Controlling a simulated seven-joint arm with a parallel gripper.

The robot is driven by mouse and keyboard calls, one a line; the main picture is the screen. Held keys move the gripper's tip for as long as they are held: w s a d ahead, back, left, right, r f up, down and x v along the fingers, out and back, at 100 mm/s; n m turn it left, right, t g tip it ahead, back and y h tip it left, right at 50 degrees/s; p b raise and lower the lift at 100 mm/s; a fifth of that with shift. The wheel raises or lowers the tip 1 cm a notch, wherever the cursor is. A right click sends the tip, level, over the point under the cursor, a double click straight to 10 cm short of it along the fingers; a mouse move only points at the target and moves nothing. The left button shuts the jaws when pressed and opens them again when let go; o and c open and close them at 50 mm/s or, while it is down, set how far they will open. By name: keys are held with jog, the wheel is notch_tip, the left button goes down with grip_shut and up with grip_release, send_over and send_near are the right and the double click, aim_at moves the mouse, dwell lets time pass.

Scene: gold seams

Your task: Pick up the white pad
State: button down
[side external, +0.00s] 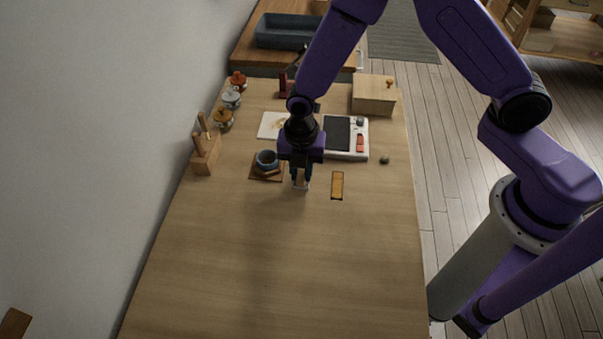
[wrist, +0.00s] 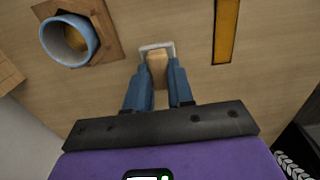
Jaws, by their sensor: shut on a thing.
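My gripper (side external: 300,182) is low over the wooden table, pointing down. In the wrist view its two blue fingers (wrist: 157,70) are closed on a small tan block, which looks like the grip of the white pad (wrist: 156,46). The pad's pale rim shows just beyond the fingertips. In the side view only a small pale bit of the pad (side external: 301,188) shows under the fingers. I cannot tell whether the pad touches the table.
A blue-grey cup (side external: 266,159) stands on a wooden coaster (side external: 257,177) to the left. A narrow amber tray (side external: 337,185) lies to the right. Behind are a white device (side external: 359,150) and a wooden box (side external: 374,97). The table's front (side external: 280,270) is clear.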

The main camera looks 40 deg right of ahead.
jog(key=s+d+r, duration=0.3)
jog(key=s+r, duration=0.2)
jog(key=s, duration=0.1)
jog(key=s+d+r, duration=0.3)
jog(key=s+r, duration=0.3)
jog(key=shift+s+d+r, duration=0.15)
jog(key=shift+s+d, duration=0.1)
